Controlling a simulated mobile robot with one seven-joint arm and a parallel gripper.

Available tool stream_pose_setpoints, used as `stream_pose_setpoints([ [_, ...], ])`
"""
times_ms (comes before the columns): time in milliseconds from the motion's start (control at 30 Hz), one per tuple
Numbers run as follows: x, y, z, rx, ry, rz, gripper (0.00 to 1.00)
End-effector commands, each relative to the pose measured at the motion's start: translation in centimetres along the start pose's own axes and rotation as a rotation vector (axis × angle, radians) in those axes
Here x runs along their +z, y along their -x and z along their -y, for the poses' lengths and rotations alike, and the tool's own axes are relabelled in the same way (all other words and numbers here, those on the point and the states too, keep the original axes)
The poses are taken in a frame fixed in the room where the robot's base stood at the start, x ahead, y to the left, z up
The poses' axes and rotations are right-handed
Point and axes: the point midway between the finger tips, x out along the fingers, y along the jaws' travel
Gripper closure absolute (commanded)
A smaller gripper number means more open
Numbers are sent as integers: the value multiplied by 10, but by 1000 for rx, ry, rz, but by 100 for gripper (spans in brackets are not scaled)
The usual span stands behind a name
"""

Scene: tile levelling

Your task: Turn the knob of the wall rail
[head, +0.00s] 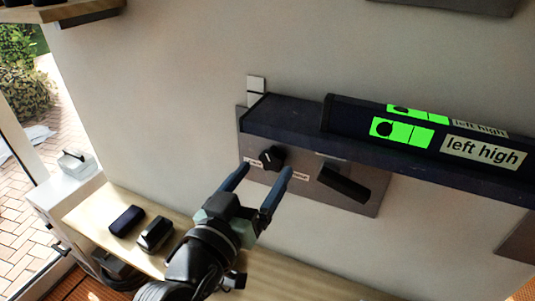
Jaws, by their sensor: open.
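The wall rail (285,123) is a dark blue bar on a grey backplate (346,202). A black round knob (271,157) sits on the backplate under the rail's left end, with small white labels on both sides of it. My gripper (265,172) is open and empty. In the head view its two blue fingers point up toward the plate, one left and one right of the knob. I cannot tell whether the fingers touch the knob or the plate.
A black lever (344,184) sticks out right of the knob. A level display (402,134) with green windows and a "left high" label stands on the rail. Below, a wooden shelf (90,212) holds a dark blue box (127,220) and a black object (155,233).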

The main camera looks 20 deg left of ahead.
Motion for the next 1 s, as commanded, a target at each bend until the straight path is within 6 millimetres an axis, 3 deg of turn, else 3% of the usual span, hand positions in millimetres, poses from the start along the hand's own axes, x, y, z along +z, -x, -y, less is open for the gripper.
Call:
stream_pose_setpoints([
  [200,-1,-23,0,1,0,0,16],
  [567,0,-28,0,1,-1,0,16],
  [667,0,-28,0,1,0,0,30],
  [1000,0,-27,0,0,0,0,91],
])
